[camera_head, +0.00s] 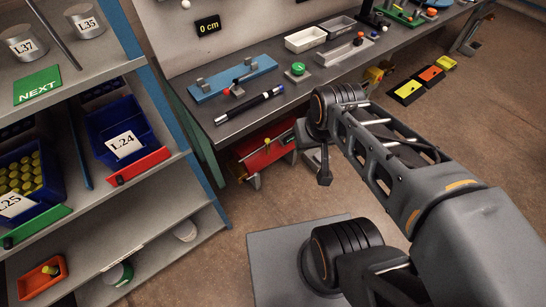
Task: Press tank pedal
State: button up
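Three floor pedals lie at the upper right, on the floor past the bench: a yellow one (407,90), an orange one (432,74) and a smaller yellow one (446,62). I cannot tell which is the tank pedal; no label is readable. A red tank-like box (268,153) stands on the floor under the bench's near end. My gripper (324,178) hangs down from my wrist in front of the bench, just right of the red box and well left of the pedals. It is small and dark here, so its fingers do not show clearly.
The grey bench (330,85) holds a blue fixture (235,78), a green button (298,69), a white tray (305,39) and a black pen-like tool (250,104). A shelf rack with blue bins (118,125) fills the left. Brown floor (480,130) is open at right.

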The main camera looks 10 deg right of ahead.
aim_at(318, 156)
jog(key=u, duration=1.95)
jog(key=k, duration=1.15)
jog(key=z, duration=1.55)
jog(key=i, duration=0.5)
jog(key=z, duration=0.05)
